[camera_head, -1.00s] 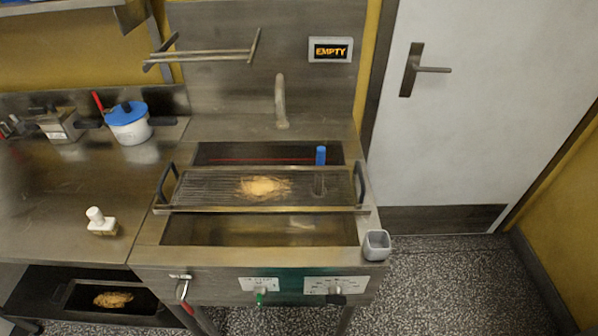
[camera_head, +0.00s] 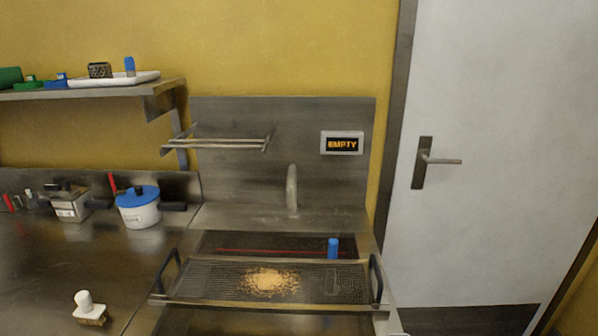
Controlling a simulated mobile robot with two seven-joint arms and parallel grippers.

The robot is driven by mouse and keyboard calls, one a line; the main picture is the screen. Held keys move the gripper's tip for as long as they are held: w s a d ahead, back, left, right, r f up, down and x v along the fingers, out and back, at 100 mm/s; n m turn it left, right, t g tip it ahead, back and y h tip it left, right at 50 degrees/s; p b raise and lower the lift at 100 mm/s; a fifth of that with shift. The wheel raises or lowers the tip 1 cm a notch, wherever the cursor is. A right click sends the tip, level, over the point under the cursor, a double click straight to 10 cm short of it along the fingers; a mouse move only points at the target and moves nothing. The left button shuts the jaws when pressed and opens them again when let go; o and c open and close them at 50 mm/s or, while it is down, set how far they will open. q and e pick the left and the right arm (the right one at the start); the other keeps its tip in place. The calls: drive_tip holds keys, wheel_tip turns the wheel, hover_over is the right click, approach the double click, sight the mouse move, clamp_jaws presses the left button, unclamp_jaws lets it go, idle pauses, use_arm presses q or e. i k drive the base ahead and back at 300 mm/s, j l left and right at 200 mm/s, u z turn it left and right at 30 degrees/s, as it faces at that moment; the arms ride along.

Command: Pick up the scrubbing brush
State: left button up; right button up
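A small brush (camera_head: 87,309) with a white knob handle and tan bristles stands on the steel counter (camera_head: 45,270) at the lower left. It looks like the scrubbing brush. Nothing touches it. Neither of my grippers shows in the head view.
A mesh tray (camera_head: 215,280) with dark handles and yellowish crumbs lies across the sink, a blue-topped thing (camera_head: 333,248) behind it. A white pot (camera_head: 139,214) with a blue lid stands behind the brush. A shelf (camera_head: 110,92) holds small items. Counter around the brush is clear.

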sight(87, 313)
drive_tip(key=i+j+u, duration=0.1)
drive_tip(key=u, duration=1.45)
